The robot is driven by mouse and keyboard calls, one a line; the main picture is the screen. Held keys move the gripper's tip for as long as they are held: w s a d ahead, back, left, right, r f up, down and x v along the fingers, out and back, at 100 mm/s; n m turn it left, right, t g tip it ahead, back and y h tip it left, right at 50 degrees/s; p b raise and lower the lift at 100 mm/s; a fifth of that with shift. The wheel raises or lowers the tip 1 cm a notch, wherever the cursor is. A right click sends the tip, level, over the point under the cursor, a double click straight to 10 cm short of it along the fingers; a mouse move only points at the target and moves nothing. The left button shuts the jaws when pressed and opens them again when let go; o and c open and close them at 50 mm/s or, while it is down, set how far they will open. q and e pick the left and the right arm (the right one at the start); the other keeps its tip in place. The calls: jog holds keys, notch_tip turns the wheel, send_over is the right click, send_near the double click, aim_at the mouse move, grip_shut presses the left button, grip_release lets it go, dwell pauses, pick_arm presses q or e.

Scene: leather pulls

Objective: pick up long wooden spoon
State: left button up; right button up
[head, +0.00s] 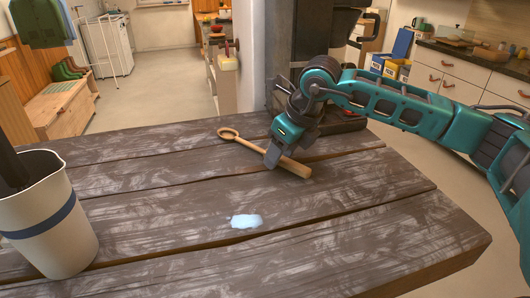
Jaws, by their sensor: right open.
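The long wooden spoon (251,145) lies on the dark plank table (330,222), its round ring-like end at the left and its handle running right and toward me. My right gripper (273,156) comes down over the handle from above, with a fingertip right at the spoon. The jaws are open. The near finger hides part of the handle, and I cannot tell whether it touches the wood. The handle's end shows to the right of the finger. My left gripper is not in view.
A white container with a blue band (45,215) stands at the table's left, with a dark object in it. A pale blue patch (246,221) lies on the near planks. A dark object (341,121) sits behind my right gripper. The table's middle is clear.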

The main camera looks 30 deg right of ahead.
jog(key=shift+c, duration=0.3)
jog(key=shift+f, duration=0.1)
grip_shut()
notch_tip(320, 180, up, 20)
jog(key=p, duration=0.1)
dwell(0.6)
jog(key=shift+r, duration=0.25)
